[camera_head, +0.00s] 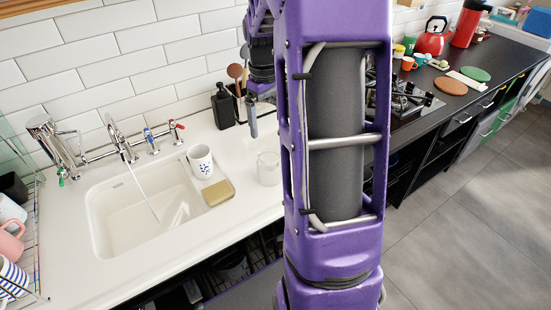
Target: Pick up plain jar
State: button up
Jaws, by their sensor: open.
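The plain jar (268,169) is a pale, see-through, upright vessel on the white counter, right of the sink and just left of my purple arm. My gripper (254,119) is partly hidden behind the arm. One grey finger shows, pointing down, above and behind the jar in the picture. The gripper is open and apart from the jar, with nothing seen in it. The other finger cannot be made out.
A patterned white mug (200,161) and a tan sponge-like block (217,193) stand left of the jar by the sink (125,210). The dark counter with the hob (405,105) is at right. The counter front near the jar is clear.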

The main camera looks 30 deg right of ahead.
aim_at(269, 156)
notch_tip(269, 156, down, 12)
jog(key=shift+s+f+b, duration=0.1)
jog(key=shift+f+b, duration=0.05)
jog(key=shift+b, duration=0.55)
jog(key=shift+w+f+b, duration=0.2)
jog(key=shift+f+b, duration=0.1)
jog(key=shift+f, duration=2.65)
jog(key=shift+c, duration=0.3)
